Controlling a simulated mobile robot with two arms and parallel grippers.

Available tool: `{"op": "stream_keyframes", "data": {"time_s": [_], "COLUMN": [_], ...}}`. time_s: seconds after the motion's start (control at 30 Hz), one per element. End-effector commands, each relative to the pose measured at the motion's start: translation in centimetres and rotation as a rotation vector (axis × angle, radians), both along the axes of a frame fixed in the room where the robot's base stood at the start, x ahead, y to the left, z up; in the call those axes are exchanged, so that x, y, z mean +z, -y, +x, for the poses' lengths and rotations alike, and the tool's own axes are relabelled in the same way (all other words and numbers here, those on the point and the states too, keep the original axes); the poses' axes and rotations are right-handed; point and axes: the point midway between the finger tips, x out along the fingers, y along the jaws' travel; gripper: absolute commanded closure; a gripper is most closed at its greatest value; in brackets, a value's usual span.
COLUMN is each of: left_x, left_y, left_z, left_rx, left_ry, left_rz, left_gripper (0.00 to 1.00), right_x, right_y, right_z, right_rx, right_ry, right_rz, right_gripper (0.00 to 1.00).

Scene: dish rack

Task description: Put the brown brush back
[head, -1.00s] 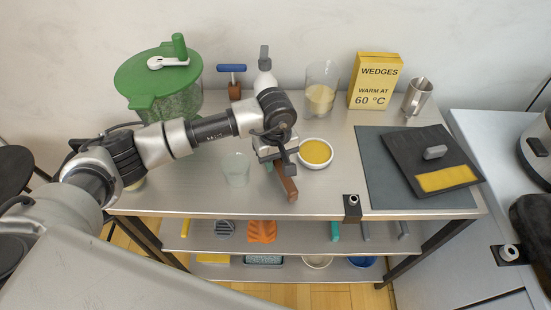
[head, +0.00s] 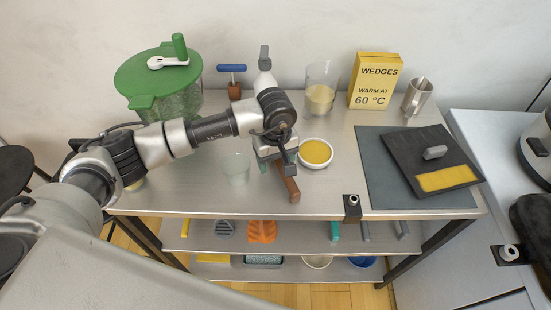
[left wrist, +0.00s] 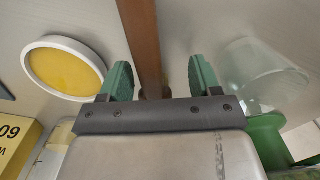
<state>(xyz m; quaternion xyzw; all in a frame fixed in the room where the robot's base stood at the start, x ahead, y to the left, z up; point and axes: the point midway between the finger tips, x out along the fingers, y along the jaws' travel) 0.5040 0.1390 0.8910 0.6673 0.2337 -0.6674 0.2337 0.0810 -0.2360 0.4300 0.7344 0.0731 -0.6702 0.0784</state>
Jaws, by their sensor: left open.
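The brown brush (head: 292,188) shows as a long brown handle on the steel tabletop, pointing toward the front edge. Its far end is hidden under my left gripper (head: 277,163). In the left wrist view, the brown handle (left wrist: 145,35) runs between the two green finger pads of my left gripper (left wrist: 161,76). The jaws are open, with a gap on both sides of the handle, wider on the right. My right gripper is not in view.
A bowl of yellow contents (head: 316,153) stands close right of the gripper, and a clear glass (head: 237,168) close left. A green-lidded container (head: 150,85), a blue-handled tool (head: 232,70) and a yellow box (head: 375,82) stand behind. The front tabletop is mostly clear.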

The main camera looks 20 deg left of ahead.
Motion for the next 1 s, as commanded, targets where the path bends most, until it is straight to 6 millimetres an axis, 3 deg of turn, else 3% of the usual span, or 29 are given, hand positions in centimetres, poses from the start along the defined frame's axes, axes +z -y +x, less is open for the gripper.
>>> {"op": "stream_keyframes", "data": {"time_s": [0.27,0.7,1.0], "left_x": [1.3,9.4,10.8], "left_y": [0.0,0.0,0.0], "left_z": [0.1,0.1,0.0], "left_rx": [-0.001,0.001,0.000], "left_ry": [0.003,0.003,-0.001], "left_rz": [0.000,0.000,0.001], "left_gripper": [0.37,0.37,0.37], "right_x": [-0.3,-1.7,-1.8], "right_y": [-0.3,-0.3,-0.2], "right_z": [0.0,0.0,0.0], "right_rx": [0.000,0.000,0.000], "right_ry": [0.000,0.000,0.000], "right_rz": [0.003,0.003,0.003], "right_gripper": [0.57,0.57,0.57]}}
